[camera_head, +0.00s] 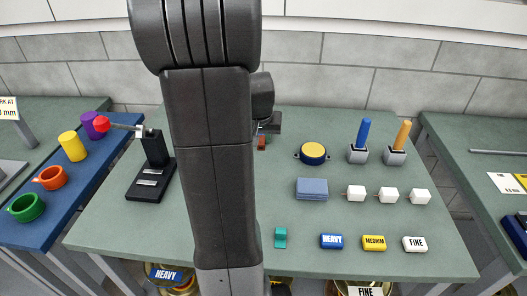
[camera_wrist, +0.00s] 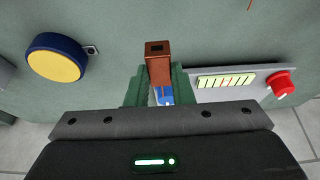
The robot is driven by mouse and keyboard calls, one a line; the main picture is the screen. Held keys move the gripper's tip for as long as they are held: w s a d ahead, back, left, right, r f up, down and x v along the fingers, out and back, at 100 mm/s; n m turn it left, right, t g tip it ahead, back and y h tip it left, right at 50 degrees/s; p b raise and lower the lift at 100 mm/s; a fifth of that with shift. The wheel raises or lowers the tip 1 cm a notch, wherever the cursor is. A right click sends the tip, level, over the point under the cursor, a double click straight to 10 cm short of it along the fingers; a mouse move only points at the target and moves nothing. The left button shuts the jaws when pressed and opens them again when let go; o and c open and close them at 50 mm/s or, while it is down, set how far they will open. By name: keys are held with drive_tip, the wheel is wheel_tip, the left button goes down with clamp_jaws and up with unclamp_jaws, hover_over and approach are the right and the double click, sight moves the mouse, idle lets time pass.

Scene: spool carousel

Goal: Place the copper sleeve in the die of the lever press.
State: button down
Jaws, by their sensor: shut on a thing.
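The copper sleeve (camera_wrist: 159,68) is a brown, square-sided piece with a dark square hole in its end. My gripper (camera_wrist: 157,88) is shut on it, with its green fingers on either side. A small blue patch (camera_wrist: 164,97) shows between the fingers. In the head view the gripper (camera_head: 269,126) is partly behind my arm, and a bit of reddish brown (camera_head: 262,143) shows just below it. The lever press (camera_head: 151,188) stands at the left of the table, with a black base, a post and a lever ending in a red knob (camera_head: 102,124). Its die is too small to make out.
A yellow round button (camera_head: 313,152) is right of the gripper. A box with a display and red knob (camera_wrist: 235,82) is beside the gripper in the wrist view. Blue and orange handles, a blue-grey block (camera_head: 312,189), white cubes and labelled blocks occupy the right. My arm hides the middle.

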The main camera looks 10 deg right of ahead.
drive_tip(key=shift+f, duration=2.85)
drive_tip(key=shift+f, duration=0.25)
drive_tip(key=c, duration=1.3)
unclamp_jaws()
drive_tip(key=shift+r, duration=0.1)
drive_tip(key=shift+o, duration=0.2)
